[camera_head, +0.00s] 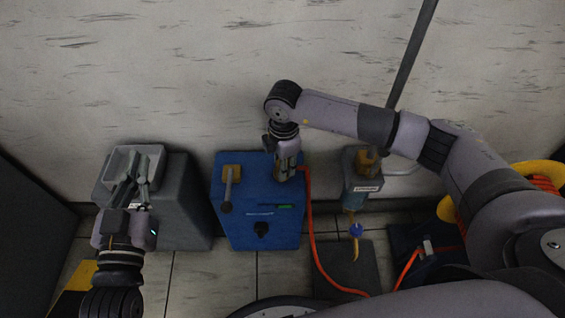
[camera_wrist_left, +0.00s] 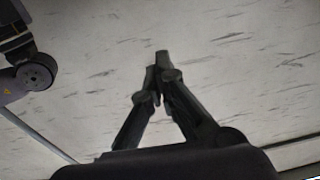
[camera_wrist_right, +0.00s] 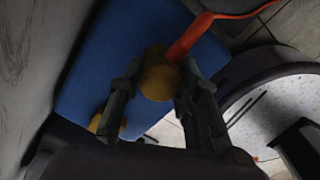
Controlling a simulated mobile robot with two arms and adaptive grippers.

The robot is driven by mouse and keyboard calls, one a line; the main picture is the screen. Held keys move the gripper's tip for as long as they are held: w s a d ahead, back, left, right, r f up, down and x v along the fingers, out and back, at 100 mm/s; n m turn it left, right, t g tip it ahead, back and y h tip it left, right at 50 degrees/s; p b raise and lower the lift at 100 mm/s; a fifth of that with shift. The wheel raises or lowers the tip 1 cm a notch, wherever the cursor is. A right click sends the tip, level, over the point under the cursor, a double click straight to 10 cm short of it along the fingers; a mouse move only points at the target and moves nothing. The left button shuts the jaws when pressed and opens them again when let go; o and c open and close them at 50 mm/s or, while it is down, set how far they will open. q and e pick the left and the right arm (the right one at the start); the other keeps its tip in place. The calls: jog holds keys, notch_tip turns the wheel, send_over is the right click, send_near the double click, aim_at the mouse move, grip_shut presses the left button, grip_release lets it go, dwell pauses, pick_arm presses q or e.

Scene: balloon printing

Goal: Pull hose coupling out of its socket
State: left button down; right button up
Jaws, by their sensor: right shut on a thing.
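My right gripper (camera_head: 287,168) is shut on the hose coupling, over the right part of the blue box's top (camera_head: 257,222). In the right wrist view the coupling (camera_wrist_right: 158,78) is a round, brass-yellow piece between the fingers (camera_wrist_right: 152,92). An orange hose (camera_wrist_right: 190,36) runs from it; in the head view the hose (camera_head: 312,222) drops along the box's right side to the floor. The socket is hidden, so I cannot tell whether the coupling is seated. My left gripper (camera_head: 133,184) is at the grey tray (camera_head: 148,152); its fingertips (camera_wrist_left: 163,72) meet with nothing visible between them.
The blue box has a brass fitting with a grey lever (camera_head: 229,188) on its left. A grey labelled device (camera_head: 362,187) with a blue and yellow nozzle (camera_head: 355,232) stands to the right. A coiled orange hose on a yellow reel (camera_head: 540,172) is at far right. The wall is close behind.

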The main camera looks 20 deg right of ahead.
grip_shut()
